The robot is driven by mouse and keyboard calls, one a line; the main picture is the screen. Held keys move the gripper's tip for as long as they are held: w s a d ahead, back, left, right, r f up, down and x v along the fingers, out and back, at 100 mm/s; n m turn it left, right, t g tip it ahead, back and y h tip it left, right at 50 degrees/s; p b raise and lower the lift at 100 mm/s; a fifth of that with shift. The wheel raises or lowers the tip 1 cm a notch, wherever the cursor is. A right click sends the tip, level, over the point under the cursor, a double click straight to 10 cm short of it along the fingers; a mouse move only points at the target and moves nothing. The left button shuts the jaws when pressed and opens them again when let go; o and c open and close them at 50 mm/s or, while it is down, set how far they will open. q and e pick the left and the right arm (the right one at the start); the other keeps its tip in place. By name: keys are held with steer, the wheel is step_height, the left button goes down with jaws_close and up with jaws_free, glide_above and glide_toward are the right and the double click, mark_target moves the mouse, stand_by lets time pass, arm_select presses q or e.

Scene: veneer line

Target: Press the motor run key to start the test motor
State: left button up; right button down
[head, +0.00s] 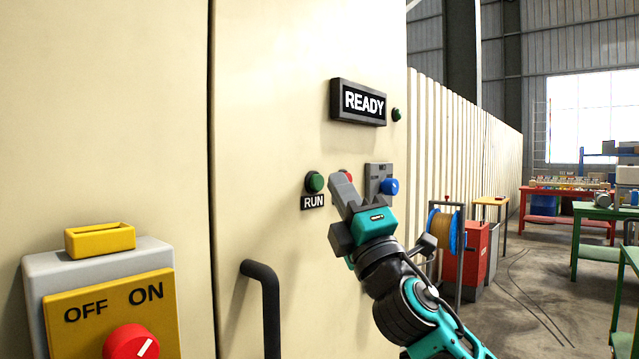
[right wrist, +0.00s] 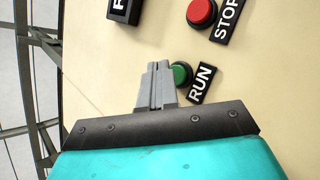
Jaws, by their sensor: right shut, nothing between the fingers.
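The green run key (head: 315,182) is on the cream cabinet door, above its RUN label (head: 312,202). My right gripper (head: 341,182) is shut and empty, with its fingertips just right of the key in the head view. In the right wrist view the shut fingertips (right wrist: 157,70) lie beside the green key (right wrist: 182,74), slightly overlapping its edge in the picture. I cannot tell whether they touch it. The red stop button (head: 347,176) is partly hidden behind the fingers; it shows clearly in the right wrist view (right wrist: 201,12). My left gripper is not in view.
A READY display (head: 360,103) and a small green lamp (head: 396,114) are above. A grey plate with a blue knob (head: 389,186) is right of the gripper. A black handle (head: 264,300) projects below. A red OFF/ON switch (head: 130,343) is at lower left.

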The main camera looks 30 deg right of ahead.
steer(key=shift+w, duration=0.1)
stand_by(0.5)
steer(key=shift+w+a, duration=0.15)
steer(key=shift+w, duration=0.15)
steer(key=shift+w+a, duration=0.15)
steer(key=shift+w, duration=0.2)
stand_by(0.7)
steer(key=shift+s, duration=0.15)
steer(key=shift+s+d, duration=0.3)
steer(key=shift+s, duration=0.3)
steer(key=s, duration=0.1)
steer(key=s+d, duration=0.1)
steer(key=s, duration=0.1)
steer(key=s+d, duration=0.1)
steer(key=shift+s, duration=0.35)
